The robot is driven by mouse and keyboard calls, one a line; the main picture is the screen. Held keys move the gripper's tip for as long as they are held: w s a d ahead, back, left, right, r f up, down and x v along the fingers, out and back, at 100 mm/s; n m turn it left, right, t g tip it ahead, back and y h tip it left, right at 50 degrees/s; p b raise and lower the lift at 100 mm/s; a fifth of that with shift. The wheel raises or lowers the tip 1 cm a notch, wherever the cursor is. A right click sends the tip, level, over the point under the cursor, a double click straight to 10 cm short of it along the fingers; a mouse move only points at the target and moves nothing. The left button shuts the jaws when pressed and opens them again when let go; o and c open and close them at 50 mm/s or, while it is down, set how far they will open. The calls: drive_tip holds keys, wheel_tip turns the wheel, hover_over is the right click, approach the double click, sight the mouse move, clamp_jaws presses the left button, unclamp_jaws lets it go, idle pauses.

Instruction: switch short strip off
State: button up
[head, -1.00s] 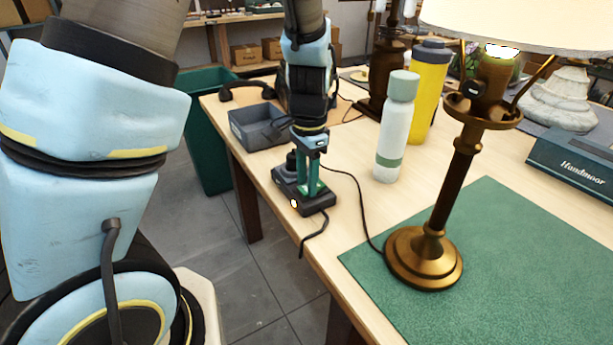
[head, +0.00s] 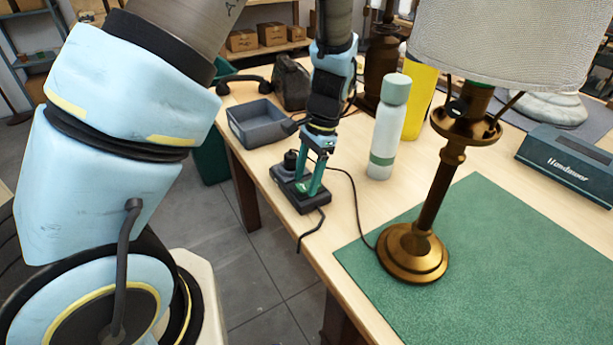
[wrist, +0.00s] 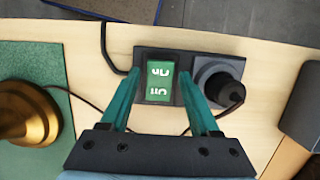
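The short strip (head: 312,201) is a dark block near the table's left edge. In the wrist view, the strip (wrist: 141,60) carries a green rocker switch (wrist: 159,80) with white marks and a round socket holding a black plug (wrist: 226,90). No indicator glow shows on the strip. My gripper (head: 308,182) is over the strip, pointing down. In the wrist view, my gripper (wrist: 160,76) has its fingers apart, one on each side of the switch, with nothing held. I cannot tell whether the fingertips touch the strip. The brass lamp (head: 432,205) stands right of it, unlit.
A white bottle (head: 388,125) and a yellow container (head: 420,98) stand behind and right of the strip. Cords run beside the strip. The green mat (head: 500,270) is mostly clear.

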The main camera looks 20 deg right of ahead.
drive_tip(key=shift+o, duration=0.5)
drive_tip(key=b+v, duration=0.2)
drive_tip(key=v, duration=0.8)
drive_tip(key=shift+r+b, duration=0.3)
drive_tip(key=shift+r, duration=0.15)
drive_tip(key=a+n+t+h, duration=0.2)
drive_tip(key=a+n, duration=1.2)
drive_tip(key=a, duration=1.5)
drive_tip(key=shift+w+f+n+h, duration=0.3)
drive_tip(key=shift+h, duration=0.3)
